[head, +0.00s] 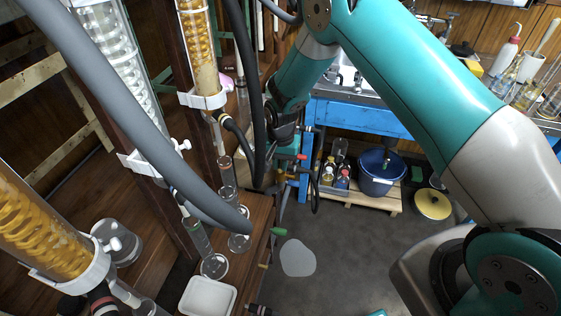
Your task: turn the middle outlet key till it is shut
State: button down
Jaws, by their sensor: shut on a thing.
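My teal arm comes down from the top of the head view to my gripper (270,178), at the right edge of the wooden bench. A dark hose passes in front of it and its fingertips are hard to make out. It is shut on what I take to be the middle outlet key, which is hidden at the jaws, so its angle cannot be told. A green-ended key (279,232) sticks out from the bench edge nearer me, apart from the gripper. A small red part (301,157) shows just right of the gripper.
Amber coil condensers (202,50) and a clear one (117,50) stand at the left, with grey hoses crossing. Glass vessels and a white tray (208,297) stand on the bench (262,215). A blue bucket (378,175) stands on a pallet behind.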

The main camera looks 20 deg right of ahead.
jog(key=shift+w+r+m, duration=0.1)
jog(key=shift+m, duration=0.4)
jog(key=c, duration=1.1)
grip_release()
jog(key=shift+c, duration=0.2)
notch_tip(320, 180, up, 17)
jog(key=shift+r+p, duration=0.15)
jog(key=shift+p, duration=0.3)
